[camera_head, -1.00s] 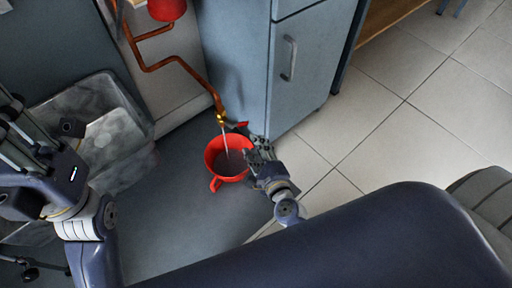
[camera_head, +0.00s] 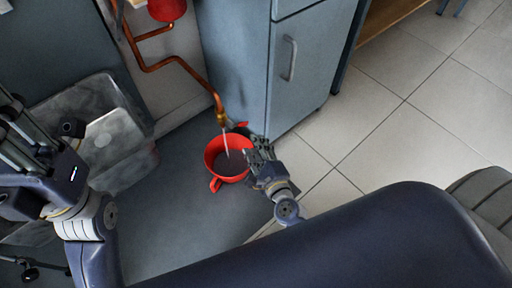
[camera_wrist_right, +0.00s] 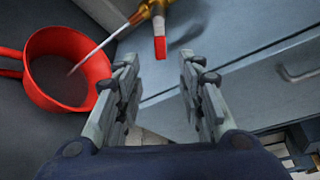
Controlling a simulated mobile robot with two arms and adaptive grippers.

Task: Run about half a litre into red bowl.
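The red bowl (camera_head: 214,184) stands on the grey floor below a brass tap (camera_head: 221,116), with its handle pointing to the lower left. A thin stream runs from the tap into it, and dark liquid covers its bottom. The bowl also shows in the right wrist view (camera_wrist_right: 97,67), left of my fingers. The tap's red lever (camera_wrist_right: 160,44) hangs just beyond my fingertips there. My right gripper (camera_wrist_right: 158,75) is open and empty, beside the bowl and apart from the lever. My left gripper (camera_head: 22,135) is at the left edge; its fingertips cannot be made out.
A blue-grey cabinet (camera_head: 235,60) stands right behind the tap. A copper pipe (camera_head: 180,62) leads down to the tap from a red fitting (camera_head: 166,9). A translucent tub (camera_head: 110,140) stands at left. The tiled floor (camera_head: 400,130) at right is clear.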

